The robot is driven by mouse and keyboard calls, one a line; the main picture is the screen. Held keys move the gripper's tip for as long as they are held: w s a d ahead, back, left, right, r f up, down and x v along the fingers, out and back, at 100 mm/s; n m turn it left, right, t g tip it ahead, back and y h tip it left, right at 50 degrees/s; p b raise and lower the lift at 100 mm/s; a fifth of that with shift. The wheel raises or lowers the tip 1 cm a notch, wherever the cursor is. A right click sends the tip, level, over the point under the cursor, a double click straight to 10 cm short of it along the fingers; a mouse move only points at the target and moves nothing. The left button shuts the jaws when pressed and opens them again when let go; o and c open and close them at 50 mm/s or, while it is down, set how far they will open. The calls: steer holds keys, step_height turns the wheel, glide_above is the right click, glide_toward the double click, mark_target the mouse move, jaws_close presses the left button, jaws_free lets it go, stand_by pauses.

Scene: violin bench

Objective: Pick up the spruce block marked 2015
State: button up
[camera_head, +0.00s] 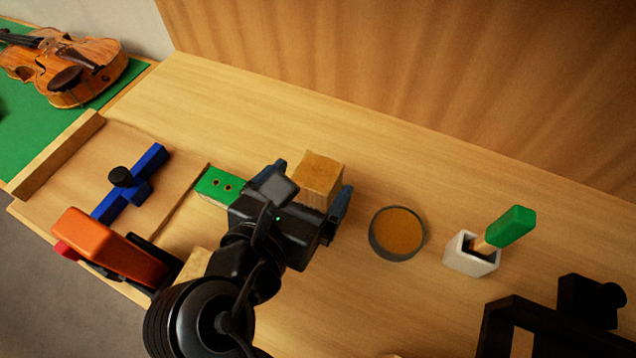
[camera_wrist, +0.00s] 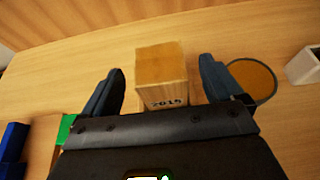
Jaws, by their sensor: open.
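A pale wooden block (camera_head: 320,172) stands on the bench behind my gripper (camera_head: 308,190) in the head view. In the wrist view the block (camera_wrist: 162,75) shows a dark number on its near face; it starts with 201, and the last digit is unclear. My gripper (camera_wrist: 160,82) is open, with one dark finger on each side of the block and gaps between. The block's lower part is hidden by the gripper body. A second pale block (camera_head: 193,265) lies partly behind my arm in the head view; no marking on it is readable.
A green piece with holes (camera_head: 217,186) lies just left of my gripper. A round dish of amber material (camera_head: 398,232) is to the right, then a white holder (camera_head: 470,256) with a green-handled tool (camera_head: 510,227). An orange tool (camera_head: 110,248) and blue clamp (camera_head: 130,187) lie left.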

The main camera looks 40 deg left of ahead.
mark_target(321, 170)
steer(key=shift+x, duration=2.75)
steer(key=shift+s+f, duration=0.1)
steer(key=shift+c, duration=0.2)
steer(key=c, duration=1.1)
